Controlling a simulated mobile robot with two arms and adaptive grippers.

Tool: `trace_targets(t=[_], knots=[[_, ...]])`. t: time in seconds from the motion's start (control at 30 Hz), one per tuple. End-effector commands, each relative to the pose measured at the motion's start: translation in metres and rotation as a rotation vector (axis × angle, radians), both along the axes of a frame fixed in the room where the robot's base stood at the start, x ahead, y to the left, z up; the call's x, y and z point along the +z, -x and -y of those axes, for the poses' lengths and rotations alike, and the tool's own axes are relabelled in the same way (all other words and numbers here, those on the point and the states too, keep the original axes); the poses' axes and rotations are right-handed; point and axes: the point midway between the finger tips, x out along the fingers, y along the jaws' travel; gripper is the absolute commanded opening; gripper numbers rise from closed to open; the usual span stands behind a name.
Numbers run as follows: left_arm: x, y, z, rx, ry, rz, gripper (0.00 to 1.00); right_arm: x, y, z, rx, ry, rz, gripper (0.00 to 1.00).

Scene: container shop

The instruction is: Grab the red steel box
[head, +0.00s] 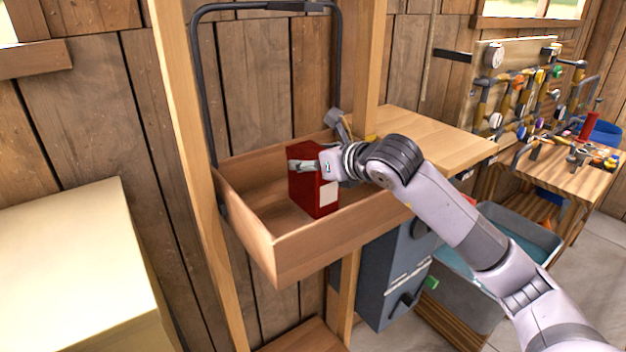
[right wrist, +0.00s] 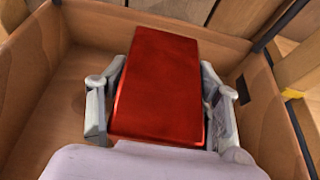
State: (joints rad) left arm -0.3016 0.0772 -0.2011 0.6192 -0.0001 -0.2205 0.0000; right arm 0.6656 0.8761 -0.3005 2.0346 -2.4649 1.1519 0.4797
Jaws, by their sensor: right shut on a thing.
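The red steel box (head: 312,193) stands in an open wooden tray (head: 273,256) in the head view, with a pale label on its front. My right gripper (head: 306,166) is at the top of the box. In the right wrist view the box (right wrist: 158,85) fills the middle, and the fingers of my right gripper (right wrist: 160,112) lie along its left and right sides, shut on it. The box is still inside the tray walls; whether it touches the tray floor is hard to tell. My left gripper is not in view.
The tray hangs between wooden posts (head: 190,140) with a black metal handle frame (head: 200,80) around it. A wooden shelf top (head: 430,135) adjoins on the right, above a grey cabinet (head: 385,275). A grey bin (head: 520,240) and a cluttered tool bench (head: 565,175) are further right.

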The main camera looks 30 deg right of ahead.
Motion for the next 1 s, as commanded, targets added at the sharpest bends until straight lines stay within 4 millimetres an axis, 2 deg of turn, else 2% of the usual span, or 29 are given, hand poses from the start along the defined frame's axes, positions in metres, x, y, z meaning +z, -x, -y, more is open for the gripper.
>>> trace_targets(t=[0.07, 0.63, 0.7, 1.0], knots=[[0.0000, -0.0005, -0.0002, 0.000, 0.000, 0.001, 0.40, 0.0004, 0.0001, 0.0001, 0.000, 0.000, 0.000, 0.43], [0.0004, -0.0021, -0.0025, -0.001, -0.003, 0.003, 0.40, 0.0030, 0.0000, 0.0004, -0.001, 0.000, 0.007, 0.07], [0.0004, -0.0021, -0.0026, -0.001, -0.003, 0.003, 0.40, 0.0030, 0.0000, 0.0005, -0.001, 0.000, 0.007, 0.00], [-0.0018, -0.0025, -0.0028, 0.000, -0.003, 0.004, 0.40, 0.0077, -0.0005, 0.0004, -0.001, -0.001, 0.008, 0.00]])
